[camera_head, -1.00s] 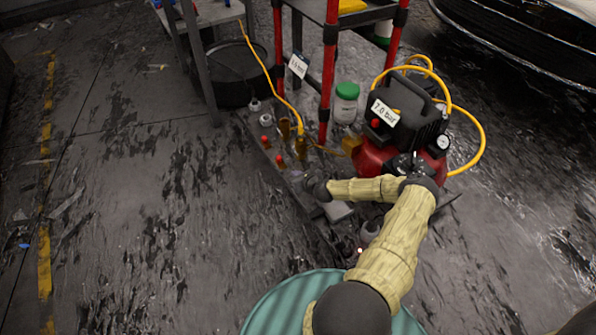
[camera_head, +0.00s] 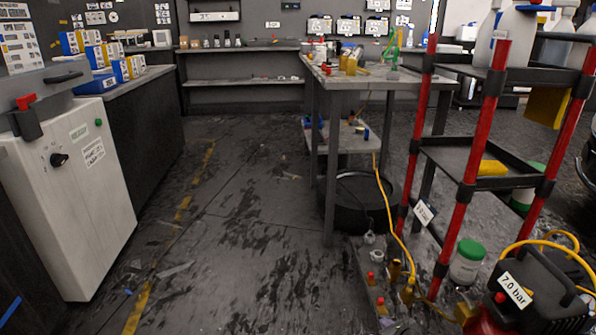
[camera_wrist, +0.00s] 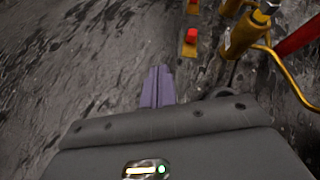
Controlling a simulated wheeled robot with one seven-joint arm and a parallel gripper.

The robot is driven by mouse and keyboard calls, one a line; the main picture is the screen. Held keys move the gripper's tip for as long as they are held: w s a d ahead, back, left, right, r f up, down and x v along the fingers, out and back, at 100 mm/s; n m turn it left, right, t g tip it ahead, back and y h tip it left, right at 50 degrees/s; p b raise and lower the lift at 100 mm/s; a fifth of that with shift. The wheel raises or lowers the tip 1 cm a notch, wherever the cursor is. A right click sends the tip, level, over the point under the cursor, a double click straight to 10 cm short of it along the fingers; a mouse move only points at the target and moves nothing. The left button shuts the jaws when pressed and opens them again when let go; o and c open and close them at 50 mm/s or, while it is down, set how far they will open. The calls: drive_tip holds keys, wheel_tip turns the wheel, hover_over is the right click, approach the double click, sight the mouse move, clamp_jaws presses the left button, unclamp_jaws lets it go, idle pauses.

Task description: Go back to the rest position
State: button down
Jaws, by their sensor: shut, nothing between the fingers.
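My gripper (camera_wrist: 158,86) shows in the wrist view as two purple fingers pressed together, with nothing between them. It points down over the dark, scuffed floor. In the wrist view, a brass fitting with a red knob (camera_wrist: 189,40) is just beyond and to the right of the fingertips, apart from them. A yellow hose or pipe (camera_wrist: 285,75) bends at the right. My gripper and arm are out of the head view.
A red-post cart (camera_head: 465,185) and a red compressor marked 7.0 bar (camera_head: 515,305) stand at the right. A grey workbench (camera_head: 335,100) is mid-room, with a black tub (camera_head: 355,200) beneath. A white cabinet (camera_head: 75,190) stands left. The central floor (camera_head: 220,240) is mostly clear.

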drive_tip(key=s+a+r+n+g+y+p, duration=0.1)
drive_tip(key=s+a+r+n+g+p, duration=0.25)
drive_tip(key=a+r+n, duration=0.35)
drive_tip(key=s+a+r+n+g+p, duration=0.2)
drive_tip(key=s+a+r+n+g, duration=0.15)
drive_tip(key=r+n, duration=0.55)
drive_tip(key=s+a+r+n+h+p, duration=0.1)
drive_tip(key=s+a+r+n+p, duration=0.15)
drive_tip(key=s+r+n, duration=0.55)
drive_tip(key=s+a+r+n+g+h+p, duration=0.1)
drive_tip(key=s+r+n+p, duration=0.15)
drive_tip(key=s+r, duration=0.65)
drive_tip(key=s+a+r+n+h+p, duration=0.1)
drive_tip(key=s+a+r+n+p, duration=0.25)
drive_tip(key=r, duration=1.05)
wheel_tip(320, 180, up, 37)
drive_tip(key=d+n+p, duration=0.1)
drive_tip(key=p, duration=3.6)
drive_tip(key=shift+d+r, duration=0.15)
